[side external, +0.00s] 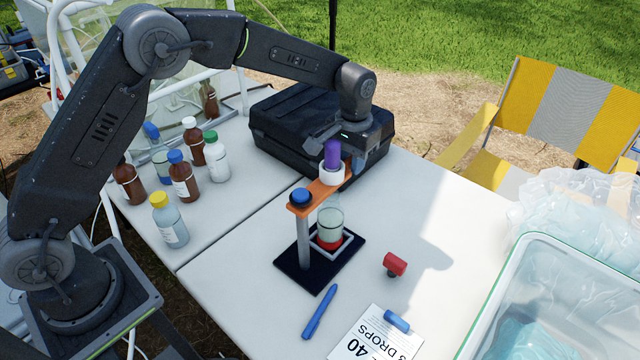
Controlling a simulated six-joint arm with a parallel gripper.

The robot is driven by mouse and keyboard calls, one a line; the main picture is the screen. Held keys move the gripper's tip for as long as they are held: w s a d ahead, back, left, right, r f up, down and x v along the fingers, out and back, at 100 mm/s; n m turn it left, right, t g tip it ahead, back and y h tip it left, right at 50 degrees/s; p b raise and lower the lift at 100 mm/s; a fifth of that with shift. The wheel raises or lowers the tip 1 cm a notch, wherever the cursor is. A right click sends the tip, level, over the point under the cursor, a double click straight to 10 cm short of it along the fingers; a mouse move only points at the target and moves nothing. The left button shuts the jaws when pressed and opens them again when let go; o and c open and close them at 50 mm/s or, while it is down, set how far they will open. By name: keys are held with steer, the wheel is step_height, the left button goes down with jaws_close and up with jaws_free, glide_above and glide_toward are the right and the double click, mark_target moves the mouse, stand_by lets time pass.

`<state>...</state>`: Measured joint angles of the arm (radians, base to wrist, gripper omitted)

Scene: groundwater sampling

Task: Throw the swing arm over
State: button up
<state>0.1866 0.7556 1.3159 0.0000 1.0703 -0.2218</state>
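The orange swing arm (322,193) sits on a grey post (303,243) with a blue knob (299,197) at its near end. The post rises from a black base (290,266). The arm's far end points up and to the right and carries a white collar with a purple-topped piece (332,154). A glass beaker with red at its bottom (330,229) stands on the base below the arm. My gripper (340,152) is at the arm's far end, its fingers close around or beside the purple piece. Whether they touch or grip it cannot be told.
A black case (290,122) lies behind the stand. Several bottles (181,178) stand at the left. In front are a blue pen (319,312), a red-headed piece (395,264) and a card (376,338). A clear bin (548,305) is at the right.

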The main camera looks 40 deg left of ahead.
steer(key=c, duration=0.5)
steer(key=shift+s+a+n, duration=0.35)
steer(key=shift+a+n, duration=0.6)
steer(key=shift+a, duration=0.25)
steer(key=shift+s+a+n, duration=0.35)
steer(key=shift+a+n, duration=0.65)
steer(key=shift+a, duration=0.25)
steer(key=shift+s+a+n, duration=0.35)
steer(key=shift+a+n, duration=0.6)
steer(key=shift+a, duration=0.25)
steer(key=shift+s+a+n, duration=2.65)
steer(key=shift+a+n, duration=0.05)
steer(key=shift+n, duration=0.2)
steer(key=shift+s+a+n, duration=0.35)
steer(key=shift+s+n, duration=0.6)
steer(key=shift+s, duration=0.25)
steer(key=shift+s+a+n, duration=0.35)
steer(key=shift+s+n, duration=0.55)
steer(key=shift+s, duration=0.35)
steer(key=shift+s+a+n, duration=0.35)
steer(key=shift+s+n, duration=0.6)
steer(key=shift+s, duration=0.25)
steer(key=shift+s, duration=0.1)
